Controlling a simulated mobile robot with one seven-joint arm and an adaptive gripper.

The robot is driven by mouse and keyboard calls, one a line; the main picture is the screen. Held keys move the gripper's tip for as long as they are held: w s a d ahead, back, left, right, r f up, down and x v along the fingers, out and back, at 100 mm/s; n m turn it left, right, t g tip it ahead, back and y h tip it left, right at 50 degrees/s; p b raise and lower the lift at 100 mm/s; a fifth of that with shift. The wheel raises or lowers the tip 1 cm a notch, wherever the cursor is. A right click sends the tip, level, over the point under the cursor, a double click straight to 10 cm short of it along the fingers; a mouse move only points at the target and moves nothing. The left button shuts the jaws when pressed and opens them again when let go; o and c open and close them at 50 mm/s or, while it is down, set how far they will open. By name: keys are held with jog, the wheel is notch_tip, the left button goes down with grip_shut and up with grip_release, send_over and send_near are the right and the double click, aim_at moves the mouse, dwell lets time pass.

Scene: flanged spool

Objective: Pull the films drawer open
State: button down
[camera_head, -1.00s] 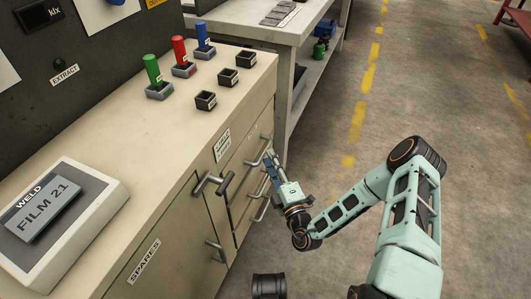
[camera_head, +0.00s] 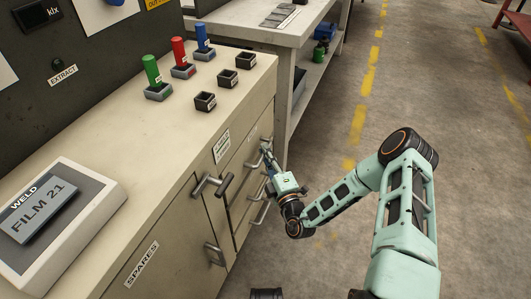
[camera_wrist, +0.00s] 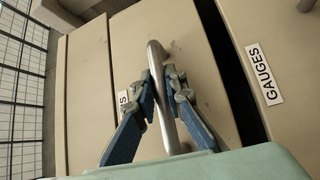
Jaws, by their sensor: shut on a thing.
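The drawer front (camera_wrist: 193,58) behind my fingers is beige and carries a metal bar handle (camera_wrist: 157,62). Its white label (camera_wrist: 122,98) is mostly hidden by a finger; only a final "S" shows, so I cannot read its name. My gripper (camera_head: 266,158) is at the drawer stack on the cabinet's right end. In the wrist view the blue-grey fingers (camera_wrist: 164,88) are shut on the bar, one on each side. A dark gap separates this front from the neighbouring GAUGES drawer (camera_wrist: 262,35). I cannot tell whether the held drawer stands open.
The lower drawer handle (camera_head: 261,213) and the cabinet door's T-shaped handle (camera_head: 212,185) stick out nearby. The countertop (camera_head: 140,130) holds coloured pegs, black sockets and a FILM 21 box (camera_head: 55,225). Open floor (camera_head: 330,190) lies to the right.

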jog(key=shift+d, duration=0.1)
jog(key=s+d+p, duration=0.1)
jog(key=s+d, duration=0.4)
jog(key=d, duration=0.8)
jog(key=s+d+p, duration=0.1)
jog(key=s+d, duration=0.4)
jog(key=d, duration=0.9)
jog(key=shift+d, duration=0.25)
jog(key=c, duration=2)
grip_release()
jog(key=v, duration=1.2)
